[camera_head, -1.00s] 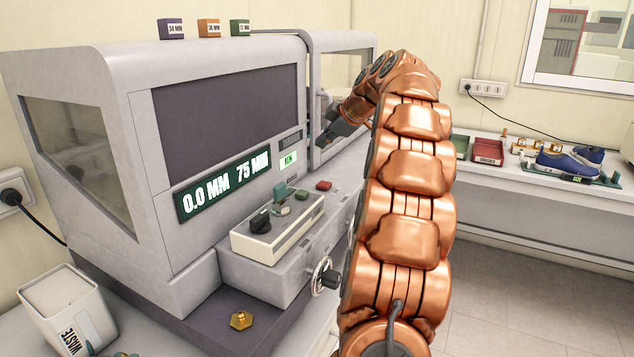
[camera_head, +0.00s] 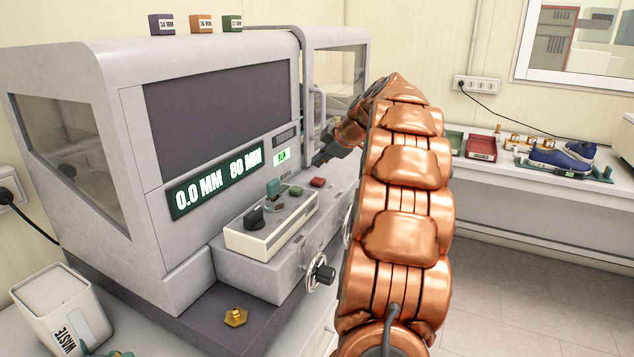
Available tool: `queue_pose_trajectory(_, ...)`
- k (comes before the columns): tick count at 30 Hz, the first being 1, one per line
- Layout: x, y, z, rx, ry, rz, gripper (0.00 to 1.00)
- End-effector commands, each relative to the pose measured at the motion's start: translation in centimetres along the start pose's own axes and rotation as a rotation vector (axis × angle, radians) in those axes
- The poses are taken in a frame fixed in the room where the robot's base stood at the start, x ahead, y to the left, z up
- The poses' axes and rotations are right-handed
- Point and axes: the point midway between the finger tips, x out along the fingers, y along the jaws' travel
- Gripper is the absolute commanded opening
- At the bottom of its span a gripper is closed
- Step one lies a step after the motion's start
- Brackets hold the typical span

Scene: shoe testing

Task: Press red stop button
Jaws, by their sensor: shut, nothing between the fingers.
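The red stop button (camera_head: 318,182) sits on the grey ledge at the front of the testing machine (camera_head: 130,110), right of a small green button (camera_head: 295,191). My gripper (camera_head: 318,160) is dark and small in the view, just above and behind the red button, close to the machine's front. It is shut and empty. A gap shows between it and the button in the picture. My copper arm hides part of the machine's right side. The green display (camera_head: 215,178) reads 0.0 MM and 80 MM, and a small lit panel (camera_head: 282,156) seems to read RUN.
A cream control box (camera_head: 270,227) with a black knob and a green lever stands left of the button. A handwheel (camera_head: 320,272) sticks out below. A waste bin (camera_head: 62,310) and a brass nut (camera_head: 235,317) are at front left.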

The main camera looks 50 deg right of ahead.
Motion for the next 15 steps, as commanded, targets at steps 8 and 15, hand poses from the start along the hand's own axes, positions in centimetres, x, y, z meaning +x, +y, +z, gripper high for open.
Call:
queue_pose_trajectory(8, 1.58, -1.16, 1.04, 0.0, 0.002, -0.001, 0.0)
queue_pose_trajectory(15, 1.73, -1.28, 1.16, 0.0, 0.001, -0.002, 0.0)
